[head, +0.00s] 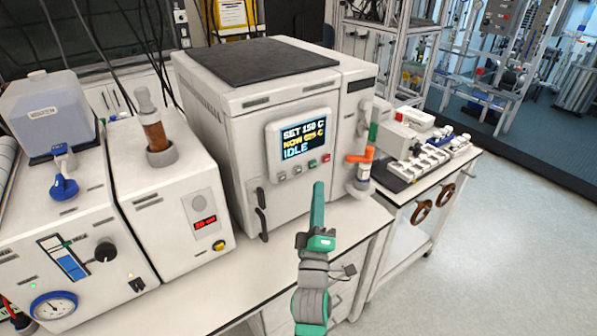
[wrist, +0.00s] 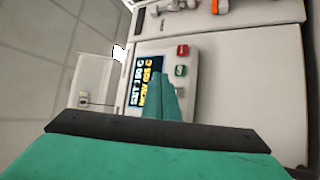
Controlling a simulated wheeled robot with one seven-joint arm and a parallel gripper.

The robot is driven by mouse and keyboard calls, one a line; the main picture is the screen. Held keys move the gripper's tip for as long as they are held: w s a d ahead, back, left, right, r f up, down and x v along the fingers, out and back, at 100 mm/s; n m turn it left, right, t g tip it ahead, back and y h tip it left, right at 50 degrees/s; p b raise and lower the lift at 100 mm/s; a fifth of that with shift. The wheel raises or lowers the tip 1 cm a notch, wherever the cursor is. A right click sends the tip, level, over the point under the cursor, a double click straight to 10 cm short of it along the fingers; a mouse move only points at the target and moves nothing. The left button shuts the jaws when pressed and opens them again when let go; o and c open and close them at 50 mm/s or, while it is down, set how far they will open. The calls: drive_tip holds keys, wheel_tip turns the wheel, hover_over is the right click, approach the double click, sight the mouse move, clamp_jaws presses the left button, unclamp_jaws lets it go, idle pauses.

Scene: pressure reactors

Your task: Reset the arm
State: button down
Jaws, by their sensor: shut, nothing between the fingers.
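My gripper (head: 318,190) is a teal tool on a grey and teal arm that rises from the bottom of the head view. It is shut and empty, in front of the white reactor oven (head: 240,110). In the head view its tip shows just below the oven's control panel (head: 272,152). The panel display reads "SET 150 C" and "IDLE", with a "NOW" line between. In the wrist view the closed teal fingers (wrist: 166,98) overlap the lower part of the display (wrist: 145,85). Red and green buttons (wrist: 182,50) show beside it. I cannot tell whether the fingertips touch the panel.
To the left stand a white unit with a brown column (head: 152,130) and a unit with a gauge (head: 54,305). An orange-valved cylinder (head: 360,170) is right of the oven. A cart with trays (head: 420,165) stands farther right. The floor at right is clear.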

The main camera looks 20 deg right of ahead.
idle(0.4)
drive_tip(key=s+a+f+m+g+y, duration=0.1)
drive_tip(key=s+a+f+m+y, duration=0.1)
drive_tip(key=s+a+f, duration=0.55)
drive_tip(key=s+a+f+m+g+y, duration=0.1)
drive_tip(key=s+a+f+m+y, duration=0.3)
drive_tip(key=s+f, duration=0.65)
drive_tip(key=s+a+f+m+g+y, duration=0.1)
drive_tip(key=s+a+f+m+g, duration=0.1)
drive_tip(key=s, duration=1)
drive_tip(key=s+a+f+m+g, duration=0.2)
drive_tip(key=s+a+f, duration=0.2)
drive_tip(key=s, duration=0.9)
drive_tip(key=shift+a+y, duration=0.4)
drive_tip(key=shift+a, duration=0.6)
drive_tip(key=shift+w+f, duration=0.1)
drive_tip(key=shift+w, duration=0.15)
drive_tip(key=shift+s, duration=0.15)
drive_tip(key=shift+d+m, duration=0.1)
drive_tip(key=shift+m, duration=0.2)
